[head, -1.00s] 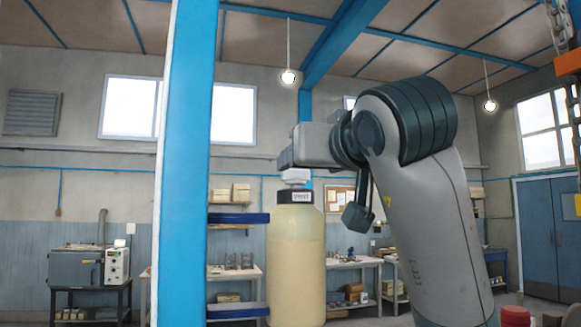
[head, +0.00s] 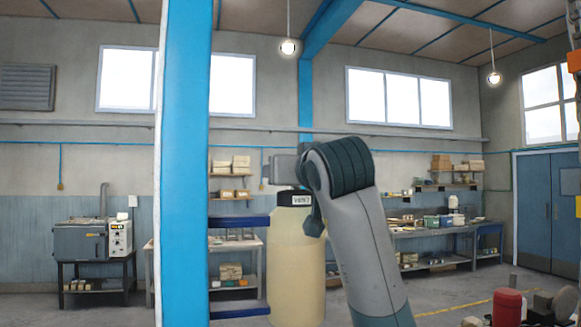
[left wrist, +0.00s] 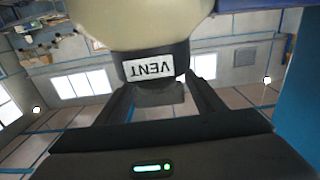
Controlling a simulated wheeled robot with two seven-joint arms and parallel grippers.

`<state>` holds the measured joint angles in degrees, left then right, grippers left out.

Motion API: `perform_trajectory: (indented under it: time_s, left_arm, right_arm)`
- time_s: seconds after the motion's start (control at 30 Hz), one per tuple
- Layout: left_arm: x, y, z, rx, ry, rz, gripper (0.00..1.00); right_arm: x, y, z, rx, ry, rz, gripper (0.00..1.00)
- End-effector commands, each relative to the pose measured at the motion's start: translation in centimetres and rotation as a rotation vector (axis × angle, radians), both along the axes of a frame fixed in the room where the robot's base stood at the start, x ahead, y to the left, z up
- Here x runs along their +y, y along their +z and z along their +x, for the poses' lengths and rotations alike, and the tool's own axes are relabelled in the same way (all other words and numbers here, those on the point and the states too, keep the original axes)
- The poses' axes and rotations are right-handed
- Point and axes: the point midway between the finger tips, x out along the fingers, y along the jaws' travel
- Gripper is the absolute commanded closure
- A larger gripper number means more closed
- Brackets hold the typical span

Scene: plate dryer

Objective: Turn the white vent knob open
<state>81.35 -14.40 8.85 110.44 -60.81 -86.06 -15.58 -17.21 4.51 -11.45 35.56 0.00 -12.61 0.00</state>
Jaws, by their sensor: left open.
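A tall cream canister (head: 296,255) stands upright beside the blue post, with a black collar (head: 302,199) labelled VENT on top. The knob lies between my two open fingers, with gaps visible on both sides. My right gripper is not in view.
A blue post (head: 184,180) rises just left of the canister, with blue brackets (head: 238,222) between them. Benches and shelves stand along the back wall. A red container (head: 507,306) is at the lower right.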

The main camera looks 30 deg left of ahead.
Motion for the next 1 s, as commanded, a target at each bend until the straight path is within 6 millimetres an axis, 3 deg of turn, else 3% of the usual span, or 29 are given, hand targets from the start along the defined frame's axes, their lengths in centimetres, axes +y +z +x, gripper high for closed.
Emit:
perform_trajectory:
  time_s: [0.23,0.4,1.0]
  left_arm:
    - [-0.01,-0.04,0.02,0.000,0.000,0.000,0.38]
    - [-0.02,-0.03,0.01,0.000,-0.001,0.000,0.78]
    - [0.17,-0.05,-0.25,0.003,0.117,0.003,0.79]
  right_arm:
    - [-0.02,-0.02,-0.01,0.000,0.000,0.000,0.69]
    - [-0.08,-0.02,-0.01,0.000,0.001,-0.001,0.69]
    - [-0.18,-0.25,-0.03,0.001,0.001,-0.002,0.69]
